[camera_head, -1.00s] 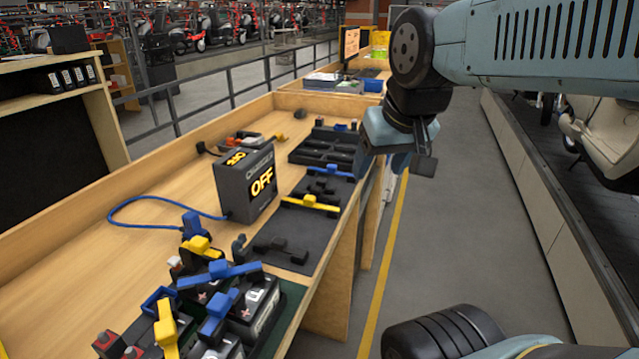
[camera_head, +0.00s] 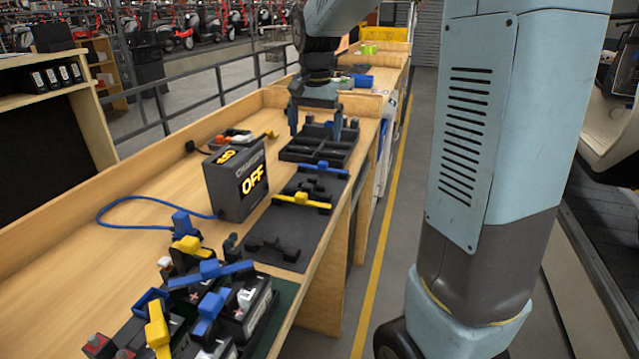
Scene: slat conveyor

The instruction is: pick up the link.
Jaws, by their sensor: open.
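Several links lie on the dark mat (camera_head: 262,228) on the wooden bench: a blue link (camera_head: 323,168) at the far end, a yellow link (camera_head: 302,200) nearer, and a black link (camera_head: 275,248) nearest. I cannot tell which one the task means. More blue and yellow links sit on black batteries at the front, such as a blue one (camera_head: 210,272) and a yellow one (camera_head: 158,330). My gripper (camera_head: 315,125) is open, fingers pointing down, over or just behind the black compartment tray (camera_head: 293,155), beyond the mat. Nothing shows between its fingers.
A black charger box (camera_head: 236,180) reading OFF stands left of the mat, with a blue cable (camera_head: 135,204) on the bench. Wooden rims edge the bench (camera_head: 85,258). A railing runs behind. The floor with a yellow line (camera_head: 388,235) lies to the right.

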